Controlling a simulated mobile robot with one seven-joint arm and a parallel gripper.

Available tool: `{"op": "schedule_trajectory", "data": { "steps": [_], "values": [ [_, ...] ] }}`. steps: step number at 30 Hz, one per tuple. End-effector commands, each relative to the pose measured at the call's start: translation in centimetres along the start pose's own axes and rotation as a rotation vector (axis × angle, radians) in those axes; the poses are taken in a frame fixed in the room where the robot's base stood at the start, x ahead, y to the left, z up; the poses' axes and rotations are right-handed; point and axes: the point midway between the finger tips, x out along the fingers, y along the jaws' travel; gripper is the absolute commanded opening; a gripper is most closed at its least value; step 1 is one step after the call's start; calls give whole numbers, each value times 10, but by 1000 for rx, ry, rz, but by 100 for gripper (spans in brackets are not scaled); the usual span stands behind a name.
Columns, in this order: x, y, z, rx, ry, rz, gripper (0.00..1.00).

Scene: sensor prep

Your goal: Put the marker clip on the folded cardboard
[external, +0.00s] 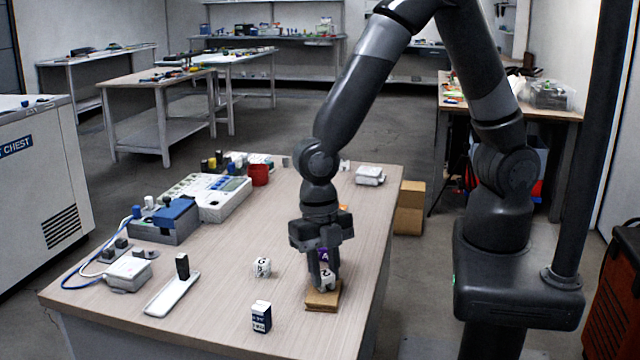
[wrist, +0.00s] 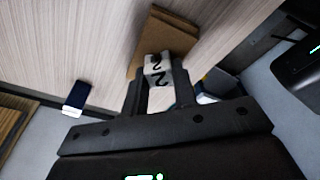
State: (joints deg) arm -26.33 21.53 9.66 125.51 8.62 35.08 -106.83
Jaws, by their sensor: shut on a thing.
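The marker clip, seen as a small white block with black "2" marks (external: 327,281), is between the fingers of my gripper (external: 322,274). In the wrist view the clip (wrist: 157,69) shows at the fingertips of my gripper (wrist: 158,82), which is shut on it. The folded cardboard (external: 319,303) is a flat brown piece near the table's right front edge. In the wrist view the cardboard (wrist: 170,32) lies right behind the clip. The clip is over the cardboard, very low; I cannot tell whether they touch.
A dark blue and white box (external: 261,317) stands left of the cardboard. A white lettered cube (external: 262,267) is farther back. A purple lettered block (external: 323,254) shows partly behind my gripper. A white strip with a black piece (external: 172,294) lies at left. The table's middle is mostly clear.

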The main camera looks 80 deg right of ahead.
Motion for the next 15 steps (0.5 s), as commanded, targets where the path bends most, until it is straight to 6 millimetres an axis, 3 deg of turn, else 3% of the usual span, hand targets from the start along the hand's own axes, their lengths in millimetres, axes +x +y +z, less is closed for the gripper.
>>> {"op": "schedule_trajectory", "data": {
  "steps": [10, 11, 15],
  "values": [
    [4, 0, 1, 0, 0, 1, 4],
    [4, 0, 1, 0, 0, 2, 27],
    [3, 0, 1, 0, 0, 2, 38]
  ]
}}
